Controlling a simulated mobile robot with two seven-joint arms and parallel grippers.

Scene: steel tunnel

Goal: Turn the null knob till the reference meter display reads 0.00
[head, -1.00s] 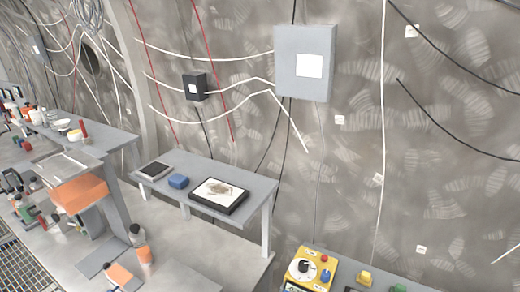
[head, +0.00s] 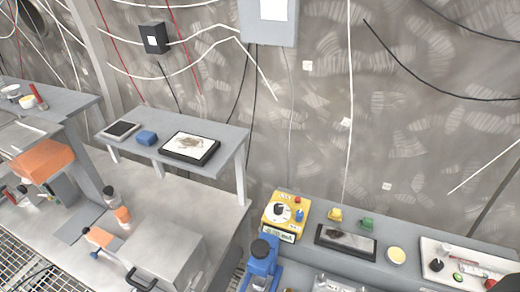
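A yellow meter box (head: 271,222) stands at the left end of the grey bench on the right in the head view. On its top is a white dial with a black knob (head: 280,211), which I take to be the null knob. A small pale green display (head: 278,236) with dark digits is on the box's near side. The digits are too small to read surely. A red button and a blue knob sit at the box's right side.
To the box's right are yellow and green small items, a dark-framed tray (head: 345,241), a pale yellow dish (head: 396,255) and a white tray (head: 440,251). A grey table (head: 230,137) stands behind left.

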